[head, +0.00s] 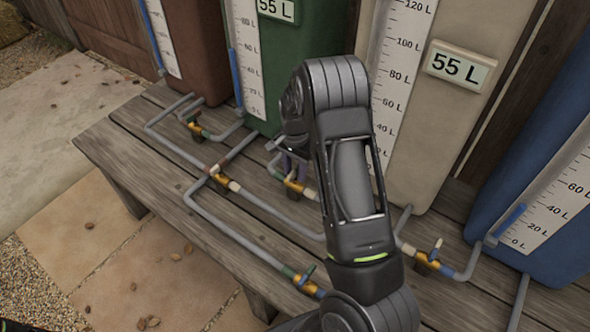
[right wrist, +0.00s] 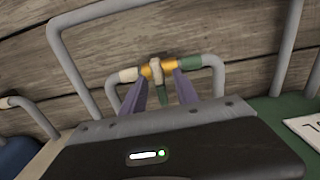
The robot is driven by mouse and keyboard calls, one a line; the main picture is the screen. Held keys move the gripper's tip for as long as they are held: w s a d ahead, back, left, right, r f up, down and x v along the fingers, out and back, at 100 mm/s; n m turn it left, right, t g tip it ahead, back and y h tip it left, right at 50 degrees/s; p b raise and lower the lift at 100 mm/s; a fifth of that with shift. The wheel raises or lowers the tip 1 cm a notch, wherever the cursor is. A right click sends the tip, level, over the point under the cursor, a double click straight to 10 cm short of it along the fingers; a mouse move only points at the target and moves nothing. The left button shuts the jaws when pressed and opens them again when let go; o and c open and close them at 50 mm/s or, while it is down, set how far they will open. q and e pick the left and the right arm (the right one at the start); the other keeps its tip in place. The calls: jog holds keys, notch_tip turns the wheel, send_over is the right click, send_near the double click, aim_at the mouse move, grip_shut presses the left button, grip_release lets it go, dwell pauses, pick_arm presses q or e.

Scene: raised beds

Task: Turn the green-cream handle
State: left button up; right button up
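The green-cream valve (head: 294,186) sits on the grey pipes in front of the green and cream tanks, with a green collar on one side and a cream one on the other. In the right wrist view the brass valve (right wrist: 157,68) lies just past my right gripper (right wrist: 158,86). Its short handle (right wrist: 163,95), green toward me, reaches between the two purple fingers. The fingers are apart, with gaps showing on both sides of the handle. In the head view my right gripper (head: 290,162) is over the valve and hides most of the handle. My left gripper is not in view.
Other brass valves sit nearby: red-green (head: 196,129), red-cream (head: 222,179), green-blue (head: 306,286) and cream-blue (head: 428,262). Grey pipes run across the wooden bench (head: 110,150). The green tank (head: 300,50), cream tank (head: 440,120) and blue tank (head: 560,250) stand behind.

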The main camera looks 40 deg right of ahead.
aim_at(295, 170)
notch_tip(295, 170, up, 8)
jog(key=shift+f, duration=0.1)
dwell(0.4)
dwell(0.4)
